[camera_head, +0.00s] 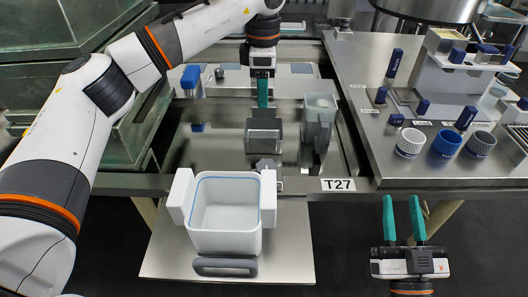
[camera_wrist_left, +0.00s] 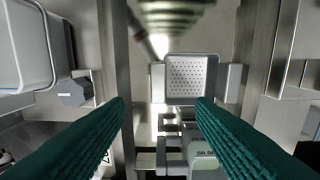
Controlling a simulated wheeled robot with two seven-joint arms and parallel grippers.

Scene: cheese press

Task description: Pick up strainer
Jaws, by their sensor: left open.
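A small grey square box with a perforated bottom, which looks like the strainer (camera_wrist_left: 185,80), is between and beyond my fingers in the left wrist view. It has a flat tab on each side. In the head view a grey square box (camera_head: 264,137) stands in the sunken metal basin below my left gripper (camera_head: 262,92). My left gripper, with dark green fingers, points down above it; its fingers are apart and empty in the wrist view (camera_wrist_left: 160,125). My right gripper (camera_head: 404,222) is at the bottom right of the head view, fingers apart with nothing between them, away from the counter.
A large white tub (camera_head: 225,240) with side grips stands on a metal shelf (camera_head: 290,245) in front. A clear white container (camera_head: 320,104) is right of the grey box. Ribbed cups, including a blue one (camera_head: 446,144), stand on the right counter (camera_head: 375,60). Glass tanks (camera_head: 45,85) stand left.

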